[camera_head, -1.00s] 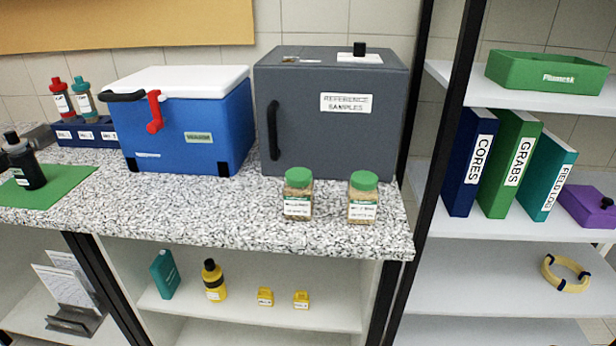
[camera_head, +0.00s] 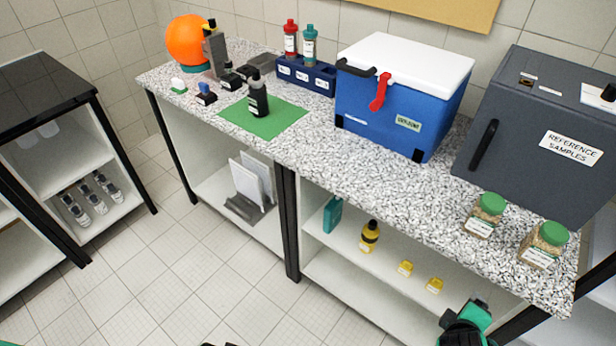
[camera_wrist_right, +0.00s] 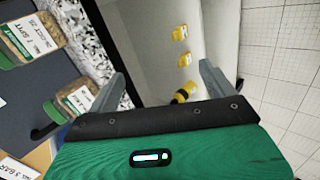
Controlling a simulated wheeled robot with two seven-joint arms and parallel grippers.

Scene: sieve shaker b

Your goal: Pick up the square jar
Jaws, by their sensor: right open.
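Two clear jars with green lids, white labels and tan contents stand upright on the speckled counter in the head view: the left jar (camera_head: 484,217) and the right jar (camera_head: 542,247). Which is the square jar I cannot tell. In the wrist view the right jar (camera_wrist_right: 33,38) is at upper left and the left jar (camera_wrist_right: 78,100) below it. My right gripper (camera_wrist_right: 166,82) is open and empty, its fingers apart from both jars. In the head view only its green and black body (camera_head: 467,325) shows, below the counter's front edge. Only a sliver, possibly my left gripper, shows at the bottom edge.
A grey reference-samples box (camera_head: 535,135) stands close behind the jars, with a blue cooler (camera_head: 390,115) to its left. The counter (camera_head: 390,190) in front of the cooler is clear. The shelf below holds a yellow bottle (camera_head: 369,237) and two small yellow boxes.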

